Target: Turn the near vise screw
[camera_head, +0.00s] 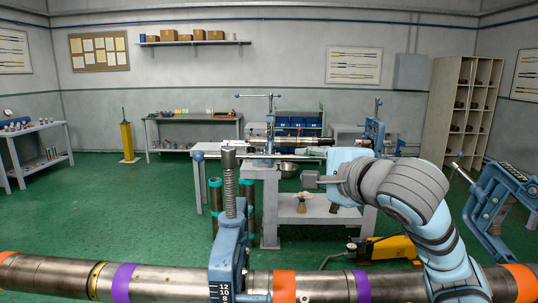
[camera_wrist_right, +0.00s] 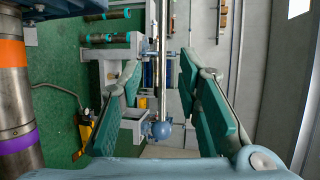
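The near vise (camera_head: 228,250) is blue and clamps a long steel pipe (camera_head: 160,283). Its upright threaded screw (camera_head: 229,195) carries a thin handle bar (camera_head: 265,157) through its top. The bar has a blue ball at its left end; its right end is hidden by my right gripper (camera_head: 328,167). In the right wrist view, my right gripper (camera_wrist_right: 160,72) is open. A steel bar with a blue ball (camera_wrist_right: 161,130) shows in the gap between its teal fingers. I cannot tell whether a finger touches it. My left gripper is not in view.
Another blue vise (camera_head: 500,195) stands at the right. A grey bench (camera_head: 315,202) with further vises stands behind. A yellow tool (camera_head: 390,248) lies on the green floor beyond the pipe. Open floor lies to the left.

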